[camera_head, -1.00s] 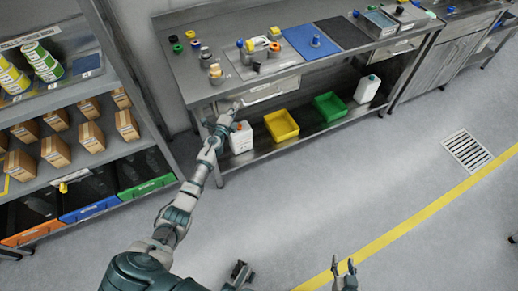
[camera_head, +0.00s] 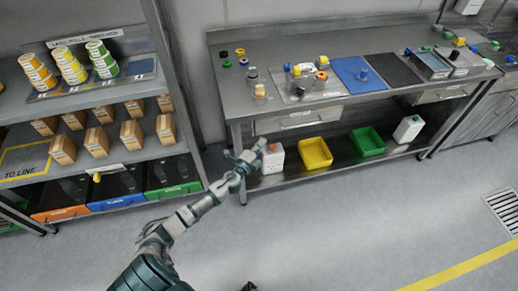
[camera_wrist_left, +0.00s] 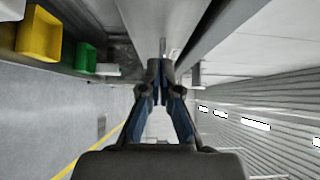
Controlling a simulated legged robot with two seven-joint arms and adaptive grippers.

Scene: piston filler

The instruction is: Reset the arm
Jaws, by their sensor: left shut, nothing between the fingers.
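My left arm (camera_head: 194,212) reaches from the bottom of the head view toward the left end of the steel workbench (camera_head: 222,62). My right gripper is not in view, apart from a small dark part at the bottom edge that I cannot identify.
A shelf rack with tubs, cardboard boxes and coloured bins (camera_head: 172,189) stands at the left. A yellow bin (camera_head: 315,153), a green bin (camera_head: 367,142) and a white container (camera_head: 408,128) sit on the bench's lower shelf. The grey floor (camera_head: 350,225) in front is clear.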

